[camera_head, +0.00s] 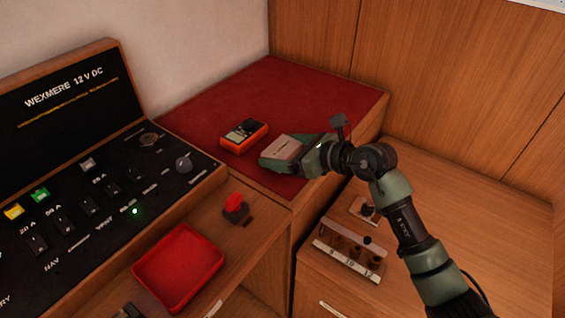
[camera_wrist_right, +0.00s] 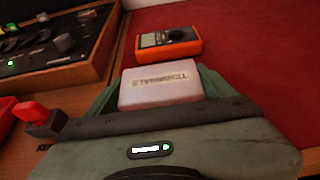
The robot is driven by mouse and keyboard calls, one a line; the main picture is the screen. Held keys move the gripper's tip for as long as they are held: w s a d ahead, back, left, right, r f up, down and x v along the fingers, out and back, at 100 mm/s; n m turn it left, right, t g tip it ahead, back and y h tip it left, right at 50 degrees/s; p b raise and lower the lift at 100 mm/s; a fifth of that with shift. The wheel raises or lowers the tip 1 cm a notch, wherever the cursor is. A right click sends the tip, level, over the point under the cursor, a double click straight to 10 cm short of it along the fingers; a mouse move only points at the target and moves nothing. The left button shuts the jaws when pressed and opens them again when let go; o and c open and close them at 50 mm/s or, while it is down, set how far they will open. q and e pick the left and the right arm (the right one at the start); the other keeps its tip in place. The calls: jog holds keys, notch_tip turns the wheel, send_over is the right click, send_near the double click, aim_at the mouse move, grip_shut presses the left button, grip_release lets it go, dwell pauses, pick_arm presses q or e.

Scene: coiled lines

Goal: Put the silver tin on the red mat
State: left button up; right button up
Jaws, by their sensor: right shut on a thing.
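The silver tin (camera_head: 284,148) is a small, pale box with dark lettering on its top. My right gripper (camera_head: 286,152) is shut on it, with green fingers along its sides. The tin also shows between the fingers in the right wrist view (camera_wrist_right: 160,90), its lettering upside down. The red mat (camera_head: 310,92) covers the raised top at the back. The tin is over the mat's front part; I cannot tell whether it touches the mat. My left gripper is not in view.
An orange multimeter (camera_head: 244,136) lies on the mat just left of the tin. A black switch panel (camera_head: 90,200) stands at left. A red tray (camera_head: 178,266) and a red-handled switch (camera_head: 236,207) are in front. The mat's back and right are clear.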

notch_tip(320, 180, down, 2)
jog(key=shift+f+b, duration=0.1)
jog(key=shift+b, duration=0.3)
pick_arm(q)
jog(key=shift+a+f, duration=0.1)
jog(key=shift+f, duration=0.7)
pick_arm(e)
jog(key=o, duration=1.4)
jog(key=shift+s+d+r+p, duration=0.15)
jog(key=shift+d+r+p, duration=0.15)
jog(key=shift+p, duration=0.1)
pick_arm(q)
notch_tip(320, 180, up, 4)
jog(key=p, duration=0.3)
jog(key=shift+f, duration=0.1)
pick_arm(e)
jog(key=v, duration=1.1)
jog(key=shift+s, duration=0.15)
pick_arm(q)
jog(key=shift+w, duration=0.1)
pick_arm(e)
jog(key=shift+d, duration=0.1)
